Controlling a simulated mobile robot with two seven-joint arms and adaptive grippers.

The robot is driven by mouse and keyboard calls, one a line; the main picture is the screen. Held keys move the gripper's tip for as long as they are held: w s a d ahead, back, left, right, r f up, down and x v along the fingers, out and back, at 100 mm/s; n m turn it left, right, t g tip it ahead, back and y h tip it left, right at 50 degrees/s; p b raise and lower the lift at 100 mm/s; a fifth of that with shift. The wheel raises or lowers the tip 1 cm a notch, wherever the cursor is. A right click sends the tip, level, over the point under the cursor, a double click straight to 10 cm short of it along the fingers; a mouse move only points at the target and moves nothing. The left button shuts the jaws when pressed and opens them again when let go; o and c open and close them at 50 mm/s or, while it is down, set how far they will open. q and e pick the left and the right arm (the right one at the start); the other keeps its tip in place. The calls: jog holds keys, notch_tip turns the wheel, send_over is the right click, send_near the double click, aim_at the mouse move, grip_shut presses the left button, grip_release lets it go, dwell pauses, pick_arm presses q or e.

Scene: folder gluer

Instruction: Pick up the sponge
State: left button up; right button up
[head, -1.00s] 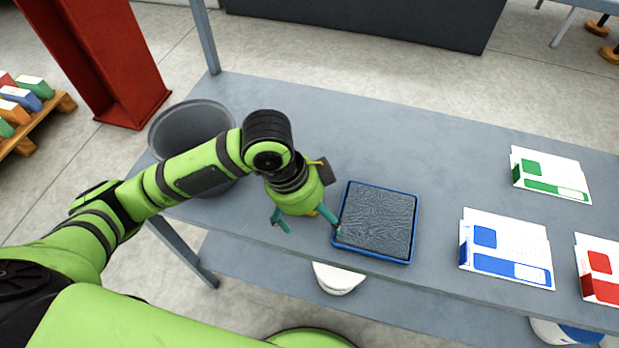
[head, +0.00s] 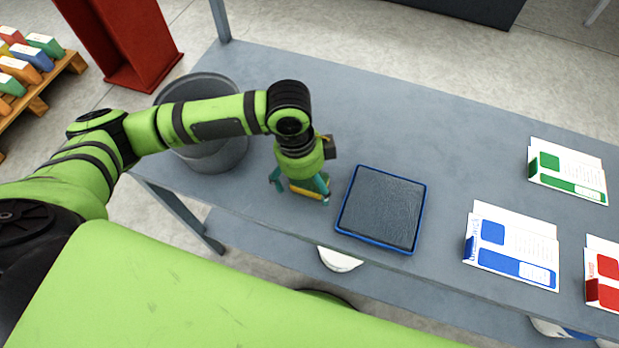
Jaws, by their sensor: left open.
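The sponge (head: 307,189) shows as a yellow strip low between the fingers of my left gripper (head: 299,188), on the grey table; the gripper hides much of it. My left gripper points down over the sponge, its teal fingers open on either side of it. I cannot tell whether either finger touches it. My right gripper is not in view.
A blue-rimmed tray (head: 424,215) with a dark textured surface lies close to the right of the gripper. A grey bin (head: 228,157) stands at the left. Blue (head: 512,246), green (head: 568,170) and red (head: 604,272) printed cartons lie at the right. The back of the table is clear.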

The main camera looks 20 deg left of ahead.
aim_at(310, 182)
pick_arm(q)
jog(key=shift+c, duration=0.4)
jog(key=c, duration=0.7)
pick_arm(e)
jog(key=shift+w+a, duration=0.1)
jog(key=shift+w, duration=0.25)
pick_arm(q)
jog(key=shift+r, duration=0.1)
jog(key=shift+r, duration=0.55)
notch_tip(310, 182, up, 2)
jog(key=shift+w+r, duration=0.1)
jog(key=shift+r, duration=0.15)
jog(key=s+d+r, duration=0.3)
jog(key=s+d, duration=0.1)
jog(key=s+d+r, duration=0.4)
jog(key=shift+s+d+r+b, duration=0.1)
jog(key=shift+d+r+b, duration=0.05)
jog(key=shift+d+b, duration=0.15)
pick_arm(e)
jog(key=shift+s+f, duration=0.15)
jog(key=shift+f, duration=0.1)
